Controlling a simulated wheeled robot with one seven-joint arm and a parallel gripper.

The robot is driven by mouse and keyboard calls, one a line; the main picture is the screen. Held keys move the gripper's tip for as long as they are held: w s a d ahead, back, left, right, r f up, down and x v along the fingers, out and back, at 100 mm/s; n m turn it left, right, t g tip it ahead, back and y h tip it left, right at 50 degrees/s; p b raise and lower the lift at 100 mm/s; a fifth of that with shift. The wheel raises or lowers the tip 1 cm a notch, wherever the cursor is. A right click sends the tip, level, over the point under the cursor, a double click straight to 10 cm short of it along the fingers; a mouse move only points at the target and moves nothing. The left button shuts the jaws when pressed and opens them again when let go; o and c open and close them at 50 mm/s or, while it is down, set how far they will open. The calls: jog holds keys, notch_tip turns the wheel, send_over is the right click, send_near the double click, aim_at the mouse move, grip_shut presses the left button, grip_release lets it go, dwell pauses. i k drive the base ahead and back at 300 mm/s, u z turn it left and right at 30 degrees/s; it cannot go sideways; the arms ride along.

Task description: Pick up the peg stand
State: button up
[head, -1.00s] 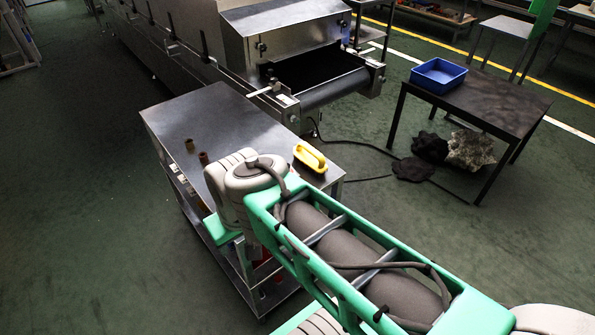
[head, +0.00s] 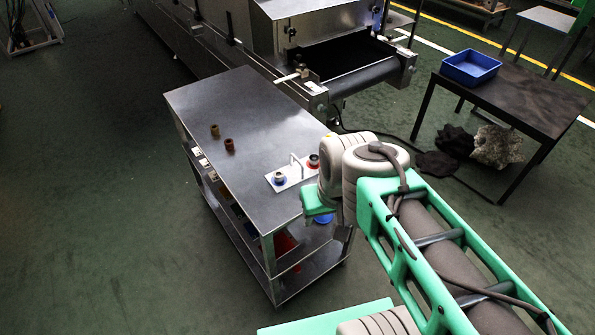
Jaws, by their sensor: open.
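The peg stand (head: 292,172) is a small white plate with an upright white handle in its middle. It stands on the metal table top (head: 230,110) near the right edge. A blue ring with a dark centre is at its left end, and a red ring with a dark centre is at its right end. My arm's grey and green joints are just right of it, and they appear close to its right end in the picture. My gripper's fingers are not visible; the arm hides that area.
Two brown cups (head: 229,144) (head: 215,130) stand left of the stand. The conveyor machine (head: 360,70) is behind the table. A dark table (head: 520,100) at right holds a blue tray (head: 471,67), with dark and grey heaps beneath. The far left of the table top is bare.

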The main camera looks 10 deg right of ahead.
aim_at(297, 165)
jog(key=u, duration=3.5)
jog(key=k, duration=0.9)
jog(key=z, duration=1.1)
